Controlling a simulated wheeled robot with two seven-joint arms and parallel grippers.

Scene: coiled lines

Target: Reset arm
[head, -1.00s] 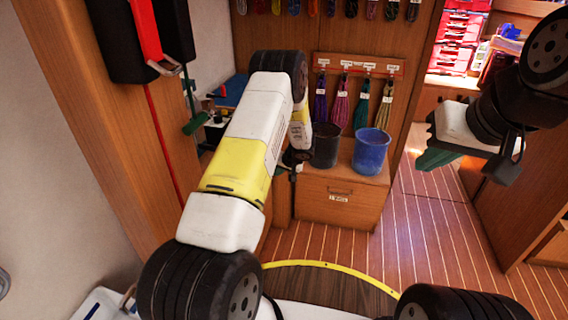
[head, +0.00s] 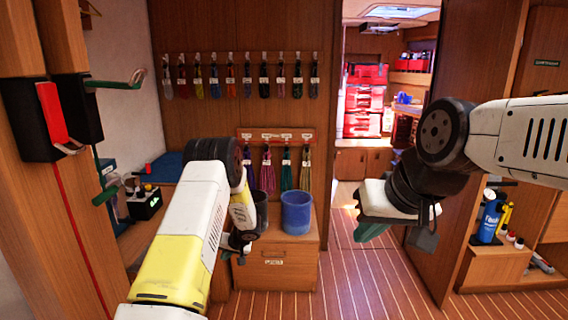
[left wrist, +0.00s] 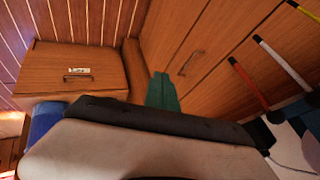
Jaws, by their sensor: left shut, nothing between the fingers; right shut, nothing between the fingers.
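My left arm, yellow and white with black joints, comes in from the lower left in the head view. Its gripper (head: 234,246) hangs beyond the forearm, small and partly hidden, in front of the wooden drawer box. In the left wrist view the green fingers of this gripper (left wrist: 163,92) are together with nothing between them, in front of wooden panels. My right arm reaches in from the right in the head view. Its gripper (head: 371,232) has green fingers shut and empty, pointing down and left above the striped floor.
A blue bucket (head: 297,213) and a dark bucket (head: 261,210) stand on the drawer box (head: 275,265). Coloured line coils hang on the wall behind. A wooden cabinet (head: 490,262) with bottles is at the right. The striped floor (head: 365,285) between is open.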

